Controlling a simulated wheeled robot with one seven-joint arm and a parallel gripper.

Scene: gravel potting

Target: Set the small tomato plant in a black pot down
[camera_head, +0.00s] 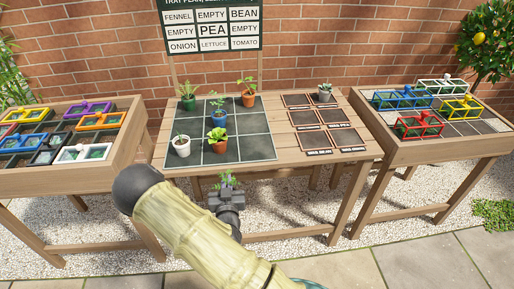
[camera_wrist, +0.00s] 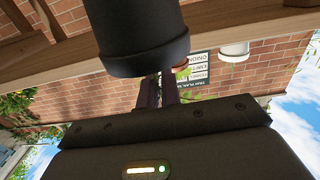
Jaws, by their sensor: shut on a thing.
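My gripper (camera_head: 228,200) is shut on the black pot (camera_wrist: 145,38), in front of the middle table's front edge. The small tomato plant (camera_head: 226,180) shows as green leaves above the gripper in the head view, where its pot is mostly hidden. The wrist view is upside down, and the pot fills its upper middle, at my fingertips. A dark square-celled tray (camera_head: 257,148) lies on the middle table. Its front right cell is bare; other cells hold pots. The sign (camera_head: 212,28) behind reads fennel, empty, bean; empty, pea, empty; onion, lettuce, tomato.
The tray holds green (camera_head: 187,103), blue (camera_head: 219,120) and white pots (camera_head: 181,147), and two orange ones (camera_head: 249,100) (camera_head: 217,147). Framed dark squares (camera_head: 346,138) lie to the right, one with a grey pot (camera_head: 325,96). Side tables hold coloured frames (camera_head: 82,154) (camera_head: 420,126).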

